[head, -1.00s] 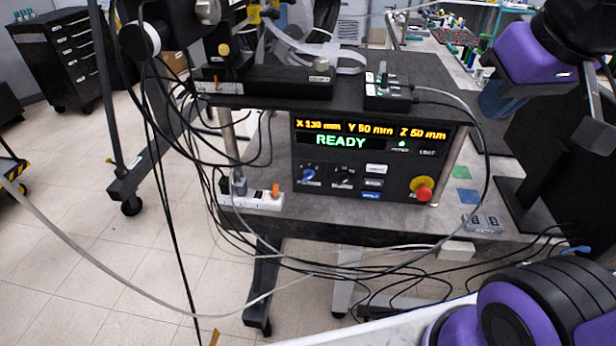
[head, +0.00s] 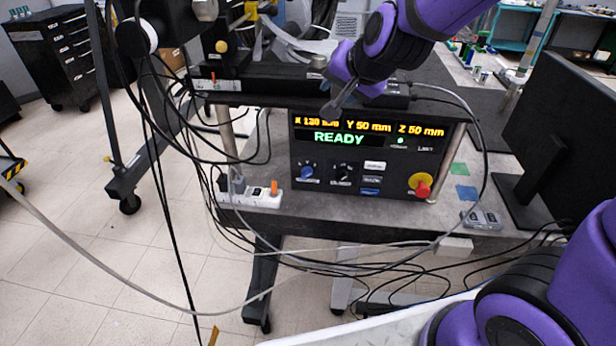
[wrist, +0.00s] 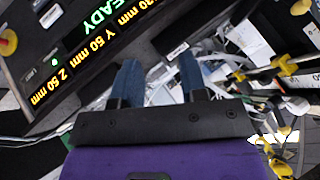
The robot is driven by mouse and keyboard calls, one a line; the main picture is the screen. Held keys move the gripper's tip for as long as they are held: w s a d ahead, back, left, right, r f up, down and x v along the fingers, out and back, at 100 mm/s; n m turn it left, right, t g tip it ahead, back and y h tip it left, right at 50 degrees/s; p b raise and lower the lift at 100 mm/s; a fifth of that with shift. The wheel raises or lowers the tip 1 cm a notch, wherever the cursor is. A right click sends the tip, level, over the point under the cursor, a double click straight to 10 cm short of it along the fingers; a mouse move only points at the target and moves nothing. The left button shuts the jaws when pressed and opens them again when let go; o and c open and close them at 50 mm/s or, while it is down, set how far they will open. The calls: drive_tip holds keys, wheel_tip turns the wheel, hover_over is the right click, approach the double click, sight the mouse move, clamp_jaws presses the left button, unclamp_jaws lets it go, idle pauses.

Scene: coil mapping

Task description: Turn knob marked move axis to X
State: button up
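The black control box (head: 320,150) stands under a black shelf and has two knobs on its front. The left one is a blue knob (head: 306,171); the other is a black knob (head: 343,172). Their labels are too small to read, so I cannot tell which is marked move axis. The display (head: 345,138) reads READY, with X, Y and Z values in mm above. My gripper (head: 335,102) is in front of the shelf edge, above the display and knobs, touching neither knob. In the wrist view its two blue fingers (wrist: 160,70) are apart with nothing between them; the knobs are not visible there.
A red stop button (head: 422,188) on yellow sits at the box's right. A power strip (head: 252,197) lies left of the box. Loose cables hang at the left and loop below and right. A black monitor (head: 560,130) stands at the right.

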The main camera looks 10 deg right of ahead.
drive_tip(key=w+a+f+m+t+h, duration=0.2)
drive_tip(key=w+a+f+m, duration=0.15)
drive_tip(key=w+f, duration=0.35)
drive_tip(key=m+t+h, duration=0.4)
drive_tip(key=t+h, duration=0.2)
drive_tip(key=h, duration=0.1)
approach(308, 175)
drive_tip(key=x, duration=0.9)
drive_tip(key=shift+w+d, duration=0.1)
clamp_jaws()
